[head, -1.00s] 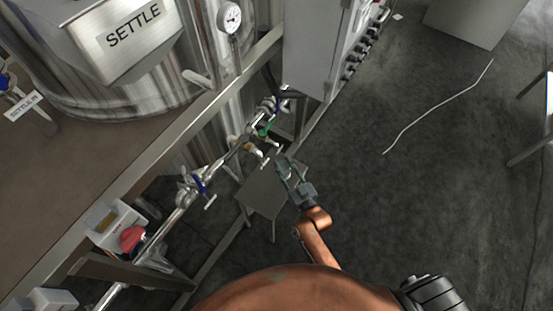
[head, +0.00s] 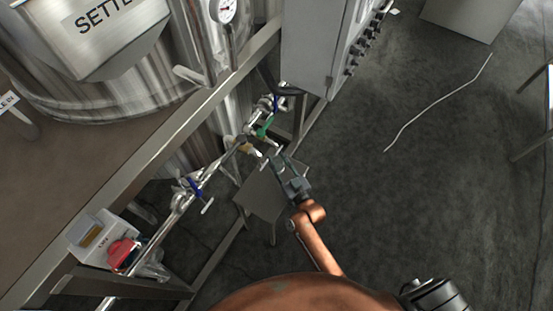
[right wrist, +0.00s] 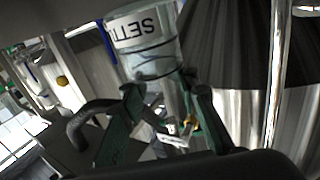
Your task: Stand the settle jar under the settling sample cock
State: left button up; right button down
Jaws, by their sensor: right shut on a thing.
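The settle jar (right wrist: 148,45), clear with a white label whose letters "SETT" appear upside down, is between the green fingers of my right gripper (right wrist: 163,88) in the right wrist view. The gripper is shut on it. In the head view my right gripper (head: 279,162) is beside the pipe's cocks, above a small grey stand (head: 268,192); the jar is hard to make out there. The pipe carries a green-handled cock (head: 264,127), a yellowish one (head: 247,146) and a blue-handled one (head: 190,187). I cannot read which is the settling sample cock. My left gripper is out of view.
A steel tank with a SETTLE sign (head: 108,22) stands above the pipe, behind a frame beam (head: 150,148). A grey cabinet (head: 309,50) is beyond the cocks. A red knob (head: 122,252) is on the near pipe. Open floor (head: 400,200) lies to the right.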

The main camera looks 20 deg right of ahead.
jog(key=c, duration=1.5)
grip_release()
jog(key=shift+f, duration=0.1)
